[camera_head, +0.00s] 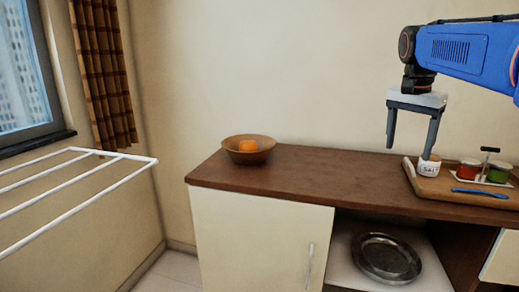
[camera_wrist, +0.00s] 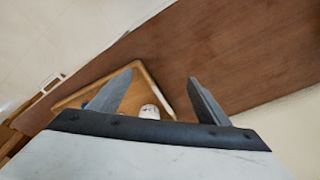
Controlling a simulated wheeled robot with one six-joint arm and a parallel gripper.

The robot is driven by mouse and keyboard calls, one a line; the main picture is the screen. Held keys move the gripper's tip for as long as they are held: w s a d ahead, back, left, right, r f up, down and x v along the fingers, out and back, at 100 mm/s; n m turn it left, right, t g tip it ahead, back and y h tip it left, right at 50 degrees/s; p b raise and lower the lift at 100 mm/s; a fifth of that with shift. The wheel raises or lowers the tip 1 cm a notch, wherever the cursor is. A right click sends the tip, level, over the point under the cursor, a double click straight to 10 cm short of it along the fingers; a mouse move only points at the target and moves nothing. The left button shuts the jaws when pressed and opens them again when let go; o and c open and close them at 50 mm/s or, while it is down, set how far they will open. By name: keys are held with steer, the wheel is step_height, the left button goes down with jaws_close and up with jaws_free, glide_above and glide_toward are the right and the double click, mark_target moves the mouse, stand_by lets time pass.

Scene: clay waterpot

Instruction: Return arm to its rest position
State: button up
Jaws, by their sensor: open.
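My blue arm (camera_head: 462,50) reaches in from the right in the head view. My gripper (camera_head: 408,145) points down above the countertop, near the left end of the wooden tray. Its two grey fingers are apart. A small white jar (camera_head: 429,167) labelled like salt stands on the tray, just under one fingertip in the head view; I cannot tell whether they touch. In the wrist view my gripper (camera_wrist: 160,90) is open with nothing held, and the white jar (camera_wrist: 150,110) shows between the fingers, partly hidden by the gripper body.
The wooden tray (camera_head: 437,187) also holds red (camera_head: 468,169) and green (camera_head: 498,172) jars and a blue utensil (camera_head: 479,192). A brown bowl (camera_head: 248,157) with an orange fruit stands at the counter's left. The middle countertop (camera_head: 320,175) is clear. A metal dish (camera_head: 386,258) sits on the shelf below.

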steer(key=s+a+f+n+t, duration=0.1)
steer(key=s+a+f+n, duration=0.2)
steer(key=s+f, duration=0.5)
steer(key=s+a+f+n+t+y, duration=0.1)
steer(key=s+a+f+n, duration=0.3)
steer(key=s+f, duration=0.5)
steer(key=s+a+f+n+t, duration=0.1)
steer(key=s+a+f+n, duration=0.3)
steer(key=s+f, duration=0.4)
steer(key=shift+s+f, duration=0.35)
steer(key=shift+s, duration=0.25)
